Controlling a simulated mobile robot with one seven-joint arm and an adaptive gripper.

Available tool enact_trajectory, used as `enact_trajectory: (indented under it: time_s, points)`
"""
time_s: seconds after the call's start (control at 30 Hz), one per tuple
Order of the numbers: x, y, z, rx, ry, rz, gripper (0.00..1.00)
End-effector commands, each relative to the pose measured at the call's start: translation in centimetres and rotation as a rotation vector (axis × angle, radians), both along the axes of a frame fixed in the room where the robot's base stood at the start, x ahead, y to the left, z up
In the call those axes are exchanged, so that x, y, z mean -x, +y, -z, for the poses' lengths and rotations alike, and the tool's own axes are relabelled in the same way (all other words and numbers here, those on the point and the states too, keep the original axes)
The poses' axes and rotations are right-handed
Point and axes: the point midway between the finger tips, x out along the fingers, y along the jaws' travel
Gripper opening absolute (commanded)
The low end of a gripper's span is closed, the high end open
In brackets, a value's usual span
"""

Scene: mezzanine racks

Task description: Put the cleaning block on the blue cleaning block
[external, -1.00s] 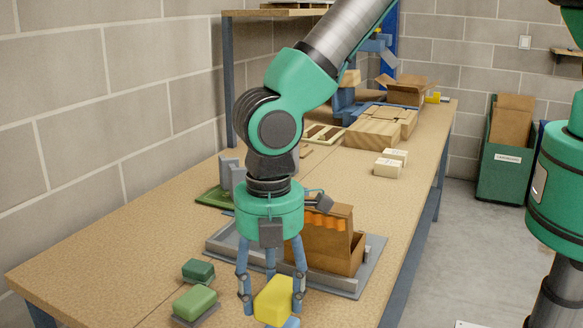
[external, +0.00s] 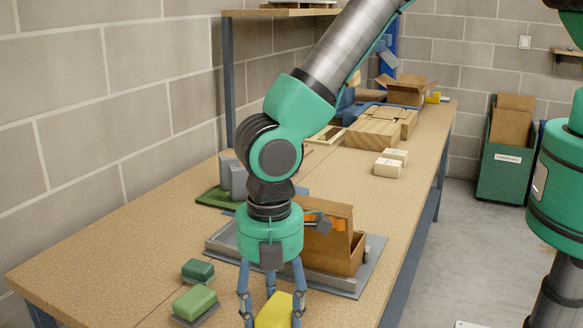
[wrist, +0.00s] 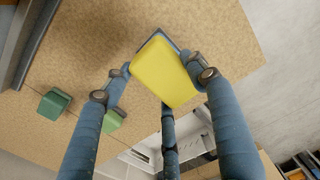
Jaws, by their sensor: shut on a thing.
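My gripper (external: 271,314) is shut on a yellow cleaning block (external: 274,308) near the front of the workbench. The yellow block is cut off by the bottom edge of the external view. In the wrist view the yellow block (wrist: 163,73) sits between the fingers and looks tilted. A narrow blue edge (wrist: 169,40) shows behind it, which looks like the blue cleaning block. The yellow block hides most of it, and I cannot tell whether the two touch. The blue block does not show in the external view now.
A light green block (external: 195,302) on a dark base and a dark green block (external: 198,270) lie left of my gripper. White boxes (external: 388,167) stand farther back. The bench's left front is clear.

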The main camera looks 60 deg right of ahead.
Motion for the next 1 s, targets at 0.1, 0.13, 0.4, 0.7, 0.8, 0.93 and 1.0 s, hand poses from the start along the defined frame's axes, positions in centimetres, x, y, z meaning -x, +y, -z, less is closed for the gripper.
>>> enact_trajectory:
  time_s: [0.1,0.13,0.4,0.7,0.8,0.93,1.0]
  points:
    - [0.0,0.0,0.0,0.000,0.000,0.000,0.30]
    - [0.0,0.0,0.1,0.000,0.000,0.000,0.30]
    - [0.0,0.0,0.3,0.001,0.001,0.000,0.76]
    - [0.0,0.0,0.3,0.001,0.001,0.000,0.76]
    - [0.0,0.0,0.1,0.001,0.001,0.000,0.76]
    - [0.0,0.0,-0.5,0.000,0.000,0.000,0.76]
    - [0.0,0.0,-1.1,0.000,0.000,0.000,0.76]
